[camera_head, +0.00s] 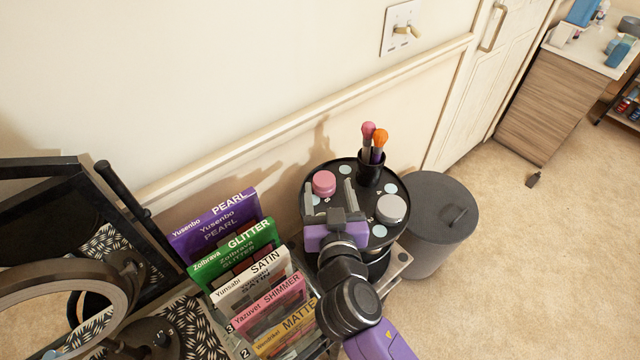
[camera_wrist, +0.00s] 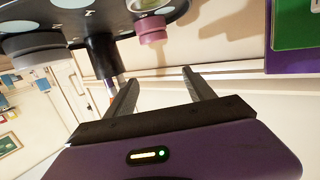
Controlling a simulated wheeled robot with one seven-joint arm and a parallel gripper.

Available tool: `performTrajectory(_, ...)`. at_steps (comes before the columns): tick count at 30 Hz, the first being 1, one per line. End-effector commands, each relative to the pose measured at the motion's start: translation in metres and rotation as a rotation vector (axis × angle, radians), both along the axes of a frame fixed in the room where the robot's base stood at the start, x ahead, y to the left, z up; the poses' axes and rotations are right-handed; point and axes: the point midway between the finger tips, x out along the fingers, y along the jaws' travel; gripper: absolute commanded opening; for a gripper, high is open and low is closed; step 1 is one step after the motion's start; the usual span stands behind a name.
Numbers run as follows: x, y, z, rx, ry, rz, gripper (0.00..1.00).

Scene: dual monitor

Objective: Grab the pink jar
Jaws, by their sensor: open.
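The pink jar (camera_head: 323,183) stands upright on the round black tray (camera_head: 345,170), toward its left side in the head view. In the wrist view, which looks upside down, the pink jar (camera_wrist: 151,30) shows just beyond my fingertips, between their lines. My gripper (camera_head: 329,190) is open and empty, its fingers pointing toward the jar. In the head view the jar appears between the two fingers. In the wrist view my gripper (camera_wrist: 160,75) has a clear gap between its fingers, and the jar is not inside it.
A grey jar (camera_head: 391,208) stands at the tray's right. A black cup (camera_head: 370,172) with a pink and an orange brush stands at its back. Colourful palettes (camera_head: 240,245) stand in a rack to the left. A grey bin (camera_head: 440,215) is at the right. The wall is behind.

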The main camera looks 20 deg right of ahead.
Motion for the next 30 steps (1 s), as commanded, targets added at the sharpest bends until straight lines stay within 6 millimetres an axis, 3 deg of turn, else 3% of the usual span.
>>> performTrajectory(3,0.0,0.0,-0.027,-0.004,0.005,0.002,0.63)
performTrajectory(10,0.0,0.001,-0.067,-0.003,0.004,0.004,0.63)
performTrajectory(20,0.026,-0.007,-0.066,-0.001,0.0,0.002,0.63)
performTrajectory(30,0.068,-0.019,-0.073,0.0,0.001,0.003,0.63)
